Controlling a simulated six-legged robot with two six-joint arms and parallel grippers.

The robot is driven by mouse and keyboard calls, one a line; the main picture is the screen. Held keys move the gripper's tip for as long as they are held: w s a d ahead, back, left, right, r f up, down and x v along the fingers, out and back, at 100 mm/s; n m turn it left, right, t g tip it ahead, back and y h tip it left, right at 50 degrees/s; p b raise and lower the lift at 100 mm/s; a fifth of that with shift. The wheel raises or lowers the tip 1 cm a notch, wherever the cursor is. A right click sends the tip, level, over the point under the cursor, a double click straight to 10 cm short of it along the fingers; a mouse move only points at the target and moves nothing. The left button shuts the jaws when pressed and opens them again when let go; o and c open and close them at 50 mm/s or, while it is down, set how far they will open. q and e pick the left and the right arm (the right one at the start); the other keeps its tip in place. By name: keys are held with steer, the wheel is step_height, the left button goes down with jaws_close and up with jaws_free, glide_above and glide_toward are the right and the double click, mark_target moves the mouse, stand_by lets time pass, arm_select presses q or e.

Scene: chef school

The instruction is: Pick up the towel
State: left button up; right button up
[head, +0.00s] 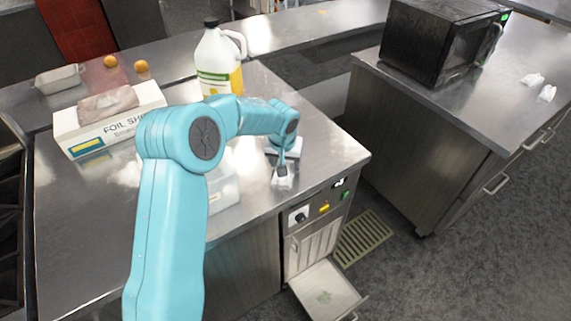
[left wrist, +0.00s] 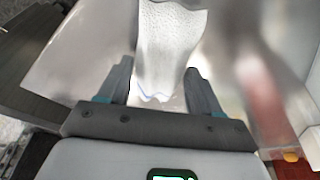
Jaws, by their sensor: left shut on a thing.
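The towel (left wrist: 168,45) is white and textured, with a blue line near its lower edge. In the left wrist view it lies between the two dark fingers of my left gripper (left wrist: 158,80), which is shut on it. In the head view my left gripper (head: 282,169) points down at the right part of the steel counter, with a small white piece of the towel (head: 283,182) showing below it. I cannot tell whether the towel is clear of the counter. My right gripper is not in view.
A foil box (head: 125,125), a white jug (head: 216,60) and a clear container (head: 222,190) stand on the counter (head: 75,230). My left arm hides part of it. A black microwave (head: 440,42) and small white items (head: 547,92) are on the right counter. A lower door (head: 326,292) hangs open.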

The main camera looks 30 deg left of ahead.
mark_target(286, 162)
arm_select(q)
steer(key=shift+w+r, duration=0.15)
steer(key=shift+r, duration=0.1)
step_height(286, 162, up, 20)
steer(key=shift+f, duration=0.2)
steer(key=shift+c, duration=0.7)
